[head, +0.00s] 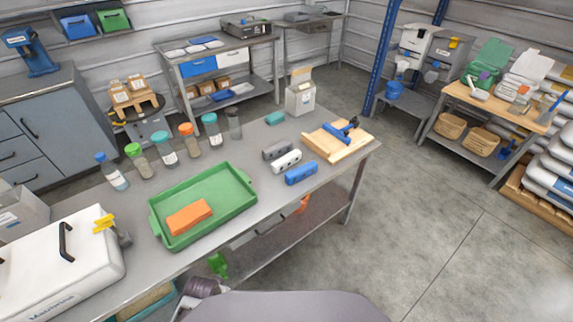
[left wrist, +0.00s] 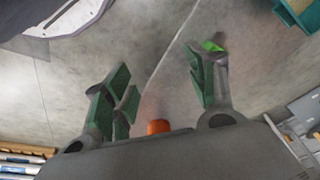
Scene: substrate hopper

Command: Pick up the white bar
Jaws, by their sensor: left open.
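The white bar (head: 286,161) lies on the grey workbench (head: 245,200), right of the green tray. It sits in a row between a grey bar (head: 276,149) behind it and a blue bar (head: 301,173) in front. Nothing covers it. My left gripper (left wrist: 160,75) shows in the left wrist view with its green-padded fingers apart. My right gripper is in neither view.
The green tray (head: 165,233) holds an orange block (head: 189,216). Several capped bottles stand behind it. A wooden board (head: 352,147) with a blue tool lies to the right. A white case (head: 90,270) fills the left end. The bench's front edge near the bars is clear.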

